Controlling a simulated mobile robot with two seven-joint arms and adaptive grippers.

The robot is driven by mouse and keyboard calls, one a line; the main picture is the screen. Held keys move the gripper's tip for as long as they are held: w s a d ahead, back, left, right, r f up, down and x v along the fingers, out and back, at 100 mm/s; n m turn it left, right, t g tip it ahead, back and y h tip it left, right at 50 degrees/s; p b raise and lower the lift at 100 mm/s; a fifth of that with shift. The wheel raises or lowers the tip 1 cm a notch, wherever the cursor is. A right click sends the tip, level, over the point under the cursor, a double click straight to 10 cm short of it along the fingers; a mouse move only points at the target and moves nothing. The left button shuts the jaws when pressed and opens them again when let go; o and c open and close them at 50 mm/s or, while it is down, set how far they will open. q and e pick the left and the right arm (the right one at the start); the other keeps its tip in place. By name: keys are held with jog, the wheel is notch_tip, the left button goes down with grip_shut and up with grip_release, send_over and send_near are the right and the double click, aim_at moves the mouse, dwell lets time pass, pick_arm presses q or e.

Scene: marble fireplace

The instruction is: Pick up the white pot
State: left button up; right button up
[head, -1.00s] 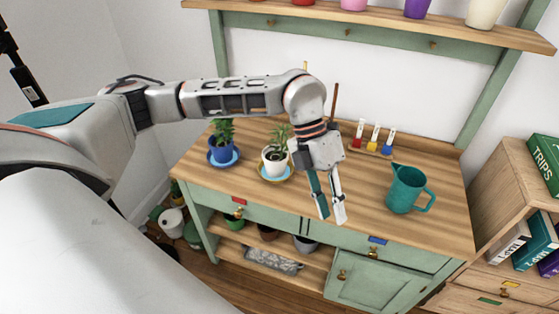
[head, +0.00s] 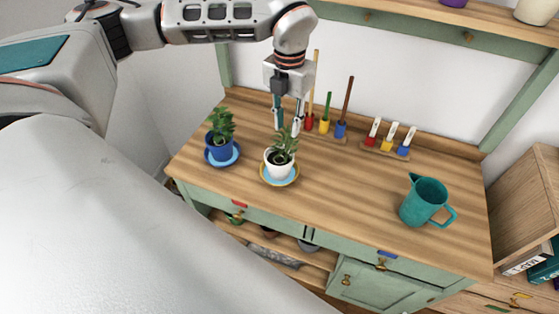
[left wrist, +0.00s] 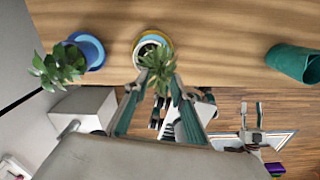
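The white pot (head: 279,164) holds a green plant and stands upright on a yellow and blue saucer (head: 283,183) on the wooden worktop. My left gripper (head: 287,127) hangs fingers-down just above and behind the plant. Its two fingers are apart, with nothing gripped. In the left wrist view, my left gripper (left wrist: 157,86) has its fingertips on either side of the plant's leaves. There the white pot (left wrist: 147,47) shows beyond the fingertips, partly hidden by leaves.
A blue pot (head: 220,149) with a plant stands on a blue saucer to the left. A teal pitcher (head: 424,202) stands at the right. Upright tools in a wooden rack (head: 330,135) are close behind my left gripper. The worktop between pot and pitcher is clear.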

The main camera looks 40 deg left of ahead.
pick_arm(q)
notch_tip(320, 180, down, 5)
jog(key=shift+r+p, duration=0.1)
jog(key=shift+p, duration=0.35)
grip_shut()
jog(key=shift+w+r, duration=0.1)
